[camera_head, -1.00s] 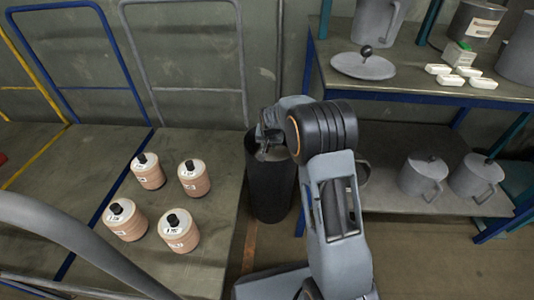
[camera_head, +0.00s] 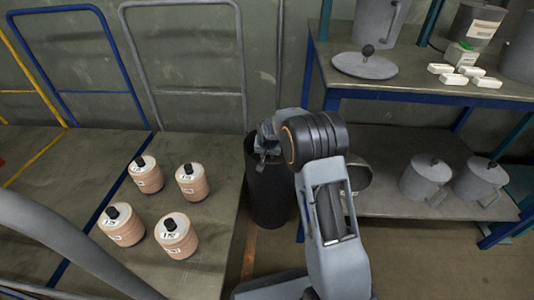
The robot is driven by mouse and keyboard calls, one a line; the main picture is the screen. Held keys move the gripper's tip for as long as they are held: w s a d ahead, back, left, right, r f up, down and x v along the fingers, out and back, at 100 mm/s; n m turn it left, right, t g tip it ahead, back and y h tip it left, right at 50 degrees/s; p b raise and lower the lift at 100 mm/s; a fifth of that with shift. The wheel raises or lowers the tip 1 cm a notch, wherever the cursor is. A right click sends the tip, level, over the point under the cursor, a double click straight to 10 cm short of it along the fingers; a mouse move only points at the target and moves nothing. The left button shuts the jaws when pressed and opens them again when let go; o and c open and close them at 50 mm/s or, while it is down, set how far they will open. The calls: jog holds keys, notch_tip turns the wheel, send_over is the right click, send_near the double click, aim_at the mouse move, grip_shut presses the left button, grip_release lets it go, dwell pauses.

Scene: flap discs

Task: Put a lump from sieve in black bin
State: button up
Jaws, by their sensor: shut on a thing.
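The black bin (camera_head: 268,200) is a tall dark cylinder on the floor, between the left bench and the right shelf unit. My gripper (camera_head: 262,158) is over the bin's mouth, pointing down, and covers part of its rim. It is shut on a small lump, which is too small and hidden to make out. A round metal vessel (camera_head: 362,176), likely the sieve, is on the lower shelf, mostly hidden behind my arm.
Several pinkish jars with black knobs (camera_head: 145,174) stand on the left bench (camera_head: 215,240). Grey lidded pots (camera_head: 425,178) stand on the lower right shelf. A round lid (camera_head: 365,66), white blocks (camera_head: 468,72) and larger vessels are on the upper shelf.

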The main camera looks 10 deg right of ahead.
jog(key=shift+f, duration=0.45)
jog(key=o, duration=0.9)
jog(key=d+p+v, duration=0.1)
jog(key=p+v, duration=0.4)
jog(key=v, duration=0.8)
jog(key=s+r+n, duration=0.2)
jog(key=s+r, duration=0.1)
jog(key=s, duration=1.1)
jog(key=s+r+n+g, duration=0.1)
jog(key=s+r, duration=0.3)
jog(key=s, duration=0.9)
jog(key=shift+s+a+r+n+g+y, duration=0.15)
jog(key=shift+s+r+n+g+y, duration=0.15)
jog(key=shift+s+n, duration=0.1)
